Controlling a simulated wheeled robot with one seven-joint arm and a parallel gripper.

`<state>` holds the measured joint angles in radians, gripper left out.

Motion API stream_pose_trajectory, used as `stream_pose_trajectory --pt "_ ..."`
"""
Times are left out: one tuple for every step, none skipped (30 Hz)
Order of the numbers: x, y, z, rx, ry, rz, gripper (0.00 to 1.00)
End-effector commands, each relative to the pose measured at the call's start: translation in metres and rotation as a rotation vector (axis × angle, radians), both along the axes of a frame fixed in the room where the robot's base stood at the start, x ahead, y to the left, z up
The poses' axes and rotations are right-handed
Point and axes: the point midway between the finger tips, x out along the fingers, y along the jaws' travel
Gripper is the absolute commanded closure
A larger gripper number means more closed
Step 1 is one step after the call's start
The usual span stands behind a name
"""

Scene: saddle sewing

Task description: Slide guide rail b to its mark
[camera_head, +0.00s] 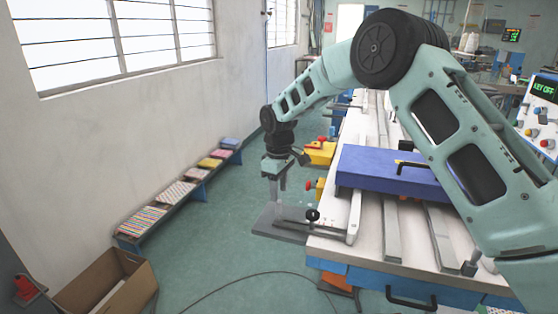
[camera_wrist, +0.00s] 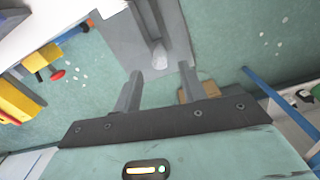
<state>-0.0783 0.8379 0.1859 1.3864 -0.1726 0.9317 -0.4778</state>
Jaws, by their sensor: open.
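My gripper (camera_head: 277,187) hangs off the left side of the white table (camera_head: 330,248) in the head view, above a grey plate (camera_head: 266,222) that sticks out past the table edge. In the wrist view, its two fingers (camera_wrist: 160,70) are apart with nothing between them. The plate (camera_wrist: 160,18) lies ahead of them there, with a pale rounded piece near its end. Grey rails lie on the table: a left one (camera_head: 354,218) joined to a bar with a black knob (camera_head: 312,214), a middle one (camera_head: 391,230) and a right one (camera_head: 440,238). No label or mark is readable, so I cannot tell which is guide rail b.
A blue-purple block (camera_head: 385,168) with a black handle lies across the rails. Yellow boxes with red buttons (camera_head: 320,152) stand at the table's left edge. A low bench with patterned stacks (camera_head: 177,193) and an open cardboard box (camera_head: 105,283) are left. My arm hides some of the table.

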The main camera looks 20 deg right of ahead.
Motion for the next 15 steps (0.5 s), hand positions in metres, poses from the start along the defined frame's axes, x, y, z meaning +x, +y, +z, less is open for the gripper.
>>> stream_pose_trajectory --pt "0.001 0.000 0.012 0.001 -0.006 0.000 0.58" --pt "0.001 0.000 0.019 0.001 -0.005 0.000 0.58" --pt "0.001 0.000 0.028 0.001 -0.005 0.000 0.58" --pt "0.001 0.000 0.035 0.000 -0.006 -0.001 0.58" --pt "0.001 0.000 0.043 -0.001 -0.005 -0.001 0.58" --pt "0.001 0.000 0.052 0.000 -0.006 -0.001 0.58" --pt "0.001 -0.001 0.058 -0.001 -0.005 -0.001 0.58" --pt "0.001 0.000 0.065 0.000 -0.004 -0.001 0.58" --pt "0.001 0.000 0.074 0.000 -0.006 -0.002 0.58" --pt "0.001 0.000 0.079 0.000 -0.004 -0.002 0.58" --pt "0.000 0.000 0.084 0.000 -0.003 -0.002 0.58" --pt "0.000 0.000 0.091 0.000 -0.003 -0.002 0.58" --pt "0.001 0.000 0.095 0.000 -0.003 -0.002 0.58" --pt "0.001 0.000 0.099 0.000 -0.003 -0.001 0.58" --pt "0.000 0.000 0.103 0.000 -0.001 -0.001 0.58"
